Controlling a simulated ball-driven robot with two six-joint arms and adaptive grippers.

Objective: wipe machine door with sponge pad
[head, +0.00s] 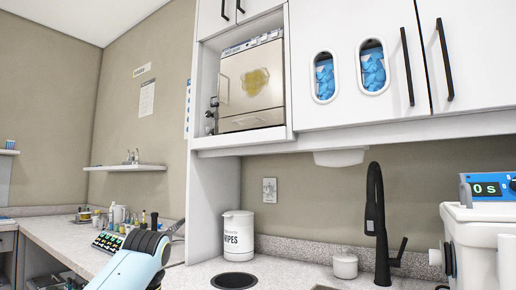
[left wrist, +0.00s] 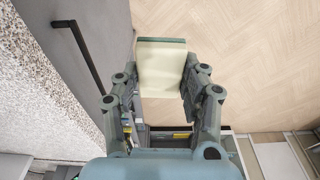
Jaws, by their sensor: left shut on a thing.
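The machine (head: 250,82) sits in an open bay among the upper cabinets in the head view. Its silver door (head: 234,100) is closed and carries a yellowish blotchy stain (head: 255,82). The sponge pad (left wrist: 162,66) is a cream block with a green edge at its far end. In the left wrist view my left gripper (left wrist: 160,84) is shut on the sponge pad, with a finger on each side. The pad is held over the floor, beside a grey cabinet front, apart from the machine. My right gripper is in neither view.
A black tap (head: 376,215), a wipes tub (head: 238,236) and a small white pot (head: 345,265) stand on the counter below. A white device with a blue display (head: 487,188) is at the right. Bottles line the left counter. The space before the machine door is clear.

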